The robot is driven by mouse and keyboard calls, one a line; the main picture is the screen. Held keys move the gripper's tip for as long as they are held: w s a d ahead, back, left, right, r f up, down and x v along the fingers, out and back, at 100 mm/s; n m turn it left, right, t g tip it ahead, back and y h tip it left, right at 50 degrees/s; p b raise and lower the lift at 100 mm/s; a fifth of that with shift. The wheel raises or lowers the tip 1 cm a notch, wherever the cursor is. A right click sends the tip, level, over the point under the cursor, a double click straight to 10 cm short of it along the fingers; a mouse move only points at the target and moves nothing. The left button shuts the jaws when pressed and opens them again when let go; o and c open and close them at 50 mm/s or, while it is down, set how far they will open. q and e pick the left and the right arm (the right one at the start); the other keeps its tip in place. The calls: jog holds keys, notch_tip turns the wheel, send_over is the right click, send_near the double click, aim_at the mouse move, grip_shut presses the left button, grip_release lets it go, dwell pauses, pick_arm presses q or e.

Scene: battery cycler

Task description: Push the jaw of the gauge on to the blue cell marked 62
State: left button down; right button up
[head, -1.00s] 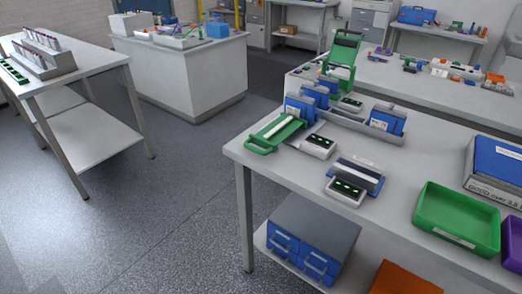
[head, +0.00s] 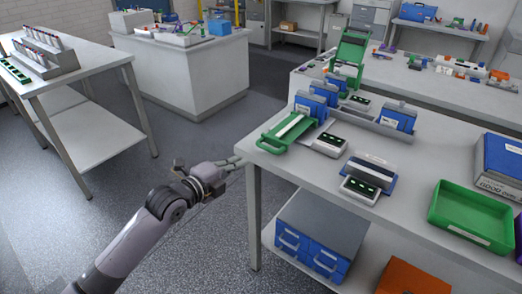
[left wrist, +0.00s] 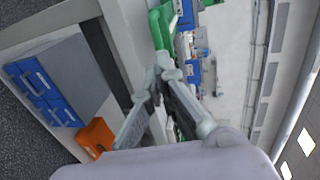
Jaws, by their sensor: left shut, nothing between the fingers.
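Upright blue blocks with white labels, which look like cells, stand on the right-hand table: two at the left (head: 310,107) (head: 325,93) and one at the right (head: 397,117). Another blue piece with a grey bar (head: 368,170) lies nearer the front edge. The labels are too small to read, so I cannot tell which is 62. I cannot single out the gauge or its jaw. My left gripper (head: 236,161) is shut and empty, just left of the table's corner and apart from the cells. It also shows in the left wrist view (left wrist: 158,74). My right gripper is out of view.
A green handled tray (head: 277,143) with a white bar lies at the table's left edge. Small boxes with green lights (head: 329,145) (head: 360,190) stand beside the blue pieces. A green bin (head: 470,238) is at the right. Blue drawers (head: 308,255) sit under the table.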

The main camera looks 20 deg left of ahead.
aim_at(265, 148)
pick_arm(q)
jog(key=p+x, duration=0.1)
jog(key=x, duration=0.9)
jog(key=shift+w+f, duration=0.1)
jog(key=shift+w, duration=0.1)
jog(key=shift+d, duration=0.1)
jog(key=shift+w+d+f+b, duration=0.1)
jog(key=shift+w+b, duration=0.25)
jog(key=shift+b+x, duration=0.65)
jog(key=shift+x, duration=0.2)
jog(key=shift+w+d, duration=0.15)
jog(key=shift+w, duration=0.3)
jog(key=shift+s+r, duration=0.1)
jog(key=shift+r, duration=0.2)
